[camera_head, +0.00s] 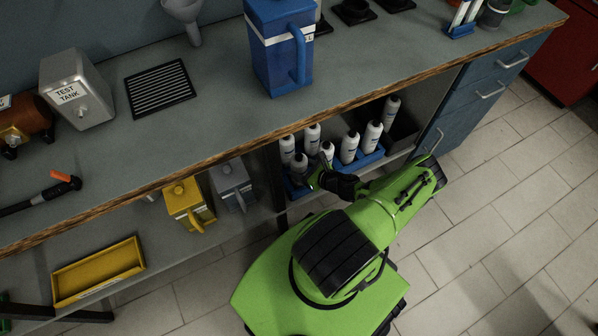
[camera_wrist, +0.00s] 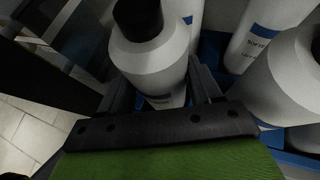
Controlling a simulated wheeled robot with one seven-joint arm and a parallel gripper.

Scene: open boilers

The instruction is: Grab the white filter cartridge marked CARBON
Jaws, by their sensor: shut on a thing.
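My gripper (camera_head: 322,176) reaches into the open shelf under the bench. In the wrist view its jaws (camera_wrist: 160,92) are shut around a white cartridge (camera_wrist: 150,62) with a black cap, which stands upright between the fingers. Its label is mostly hidden, so I cannot read whether it says CARBON. In the head view the held cartridge (camera_head: 327,149) is partly hidden by my gripper. Other white cartridges stand close by, such as one at the left (camera_head: 287,146) and one at the right (camera_head: 372,136). A neighbour in the wrist view (camera_wrist: 265,35) has a blue label apparently beginning "SOFT".
Blue racks (camera_head: 371,158) hold the cartridges. The bench's wooden edge (camera_head: 250,127) overhangs the shelf. A blue jug (camera_head: 272,60) stands above. Yellow (camera_head: 184,200) and grey (camera_head: 232,180) jugs stand left on the shelf. The tiled floor (camera_head: 490,190) at right is clear.

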